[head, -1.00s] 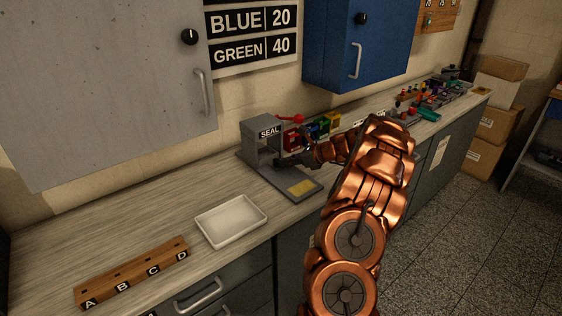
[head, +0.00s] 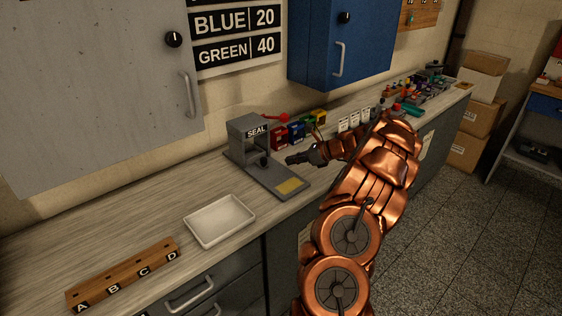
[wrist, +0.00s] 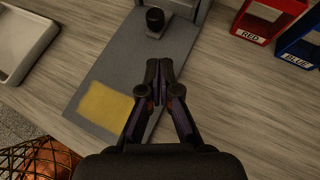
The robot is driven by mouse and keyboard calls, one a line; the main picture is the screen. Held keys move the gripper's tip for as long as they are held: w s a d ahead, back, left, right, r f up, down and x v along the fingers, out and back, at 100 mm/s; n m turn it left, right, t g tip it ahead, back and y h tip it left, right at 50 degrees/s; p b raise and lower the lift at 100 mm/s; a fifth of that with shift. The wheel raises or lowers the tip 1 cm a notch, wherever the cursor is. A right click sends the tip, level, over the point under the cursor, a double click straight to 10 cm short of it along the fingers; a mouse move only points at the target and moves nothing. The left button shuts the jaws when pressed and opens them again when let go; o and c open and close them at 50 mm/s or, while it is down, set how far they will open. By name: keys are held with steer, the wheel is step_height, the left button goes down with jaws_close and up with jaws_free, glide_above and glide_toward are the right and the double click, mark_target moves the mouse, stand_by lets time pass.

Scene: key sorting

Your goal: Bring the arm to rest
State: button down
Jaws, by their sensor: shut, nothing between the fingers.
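My copper-coloured arm reaches from the lower middle of the head view over the counter. My gripper (head: 292,159) is at its end, just right of the grey SEAL press (head: 250,141), above the press's base plate or its edge. In the wrist view my gripper (wrist: 158,66) has its dark fingertips together with nothing between them. Below them are the grey base plate (wrist: 117,62) with a yellow pad (wrist: 104,106) and a black round post (wrist: 155,20). I cannot tell the exact height above the plate.
A white tray (head: 219,221) and a wooden A-B-C-D rack (head: 122,275) lie left on the counter. Red (wrist: 268,14) and blue (wrist: 302,38) bins stand close on the right in the wrist view. A blue cabinet (head: 342,45) hangs above.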

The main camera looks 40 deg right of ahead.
steer(key=v, duration=0.6)
steer(key=shift+s, duration=0.3)
steer(key=shift+d+r, duration=0.1)
steer(key=w+a+r+n+g+y+p, duration=0.1)
steer(key=a+r+n+g+y, duration=0.25)
steer(key=a, duration=0.95)
steer(key=a+r+n+g+h+p, duration=0.15)
steer(key=a+r+n, duration=0.45)
steer(key=a, duration=0.8)
steer(key=s+a+n+g, duration=0.35)
steer(key=a+n, duration=0.25)
steer(key=a, duration=0.4)
steer(key=s+a+r+n+g+h+p, duration=0.1)
steer(key=s+a+n+g, duration=0.1)
steer(key=s+a+n, duration=0.45)
steer(key=s+a+n+g+h+p, duration=0.1)
steer(key=s+a+n+h, duration=0.15)
steer(key=s, duration=0.65)
steer(key=s+d+f+n+g+h+p, duration=0.1)
steer(key=s+n, duration=0.5)
steer(key=s, duration=0.8)
steer(key=d+h, duration=0.1)
steer(key=h, duration=0.1)
steer(key=shift+s+h, duration=0.25)
steer(key=shift+h, duration=0.1)
